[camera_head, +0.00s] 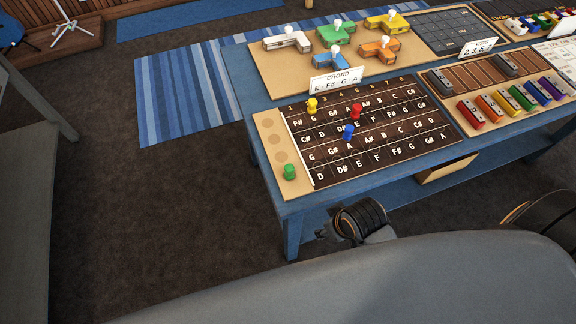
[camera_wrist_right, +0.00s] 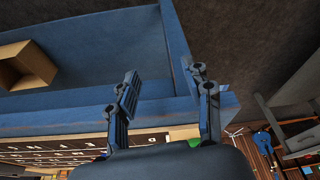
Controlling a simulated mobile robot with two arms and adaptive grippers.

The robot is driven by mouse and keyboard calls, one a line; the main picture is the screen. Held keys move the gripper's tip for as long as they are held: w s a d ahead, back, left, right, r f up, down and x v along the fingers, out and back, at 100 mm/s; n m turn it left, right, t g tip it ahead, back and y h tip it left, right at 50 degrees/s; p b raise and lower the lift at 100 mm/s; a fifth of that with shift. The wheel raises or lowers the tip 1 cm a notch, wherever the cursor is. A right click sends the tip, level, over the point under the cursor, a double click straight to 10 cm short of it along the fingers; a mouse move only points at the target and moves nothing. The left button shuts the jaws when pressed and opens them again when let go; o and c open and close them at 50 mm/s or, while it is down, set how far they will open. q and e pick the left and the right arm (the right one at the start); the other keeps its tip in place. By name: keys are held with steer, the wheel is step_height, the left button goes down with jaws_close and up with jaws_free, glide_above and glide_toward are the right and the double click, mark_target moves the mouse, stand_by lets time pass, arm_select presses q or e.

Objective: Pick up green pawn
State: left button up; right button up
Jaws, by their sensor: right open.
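The green pawn (camera_head: 289,172) stands on the pale wooden strip at the near left corner of the lettered fretboard (camera_head: 330,176) on the blue table. In the right wrist view, a green patch (camera_wrist_right: 185,132) that looks like this pawn shows partly, behind the gripper's base. My right gripper (camera_wrist_right: 163,90) is open and empty, with its fingers apart near the blue table edge. In the head view only a dark part of that arm shows, at the table's near side, right of the pawn. My left gripper is out of view.
A yellow pawn (camera_head: 312,105), a red pawn (camera_head: 355,112) and a blue pawn (camera_head: 348,133) stand on the fretboard. A chord card (camera_head: 336,80) stands behind it. Coloured blocks (camera_head: 525,97) lie to the right. The floor left of the table (camera_head: 293,211) is clear.

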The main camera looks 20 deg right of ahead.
step_height(320, 180, up, 6)
steer(key=p, duration=0.1)
steer(key=n+g+y, duration=0.4)
steer(key=n, duration=1.3)
glide_toward(291, 167)
steer(key=p+x, duration=0.2)
steer(key=x, duration=0.3)
steer(key=shift+a+f, duration=0.15)
steer(key=shift+f, duration=0.2)
steer(key=shift+s+a+f+p, duration=0.1)
steer(key=shift+a+f+p, duration=0.15)
steer(key=shift+f+p, duration=0.2)
steer(key=p+x, duration=0.1)
steer(key=x, duration=0.2)
steer(key=shift+a+f, duration=0.15)
steer(key=shift+f, duration=0.1)
steer(key=shift+a+f, duration=0.1)
steer(key=shift+f, duration=0.35)
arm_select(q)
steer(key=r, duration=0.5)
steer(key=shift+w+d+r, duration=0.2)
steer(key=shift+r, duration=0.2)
arm_select(e)
steer(key=c, duration=1)
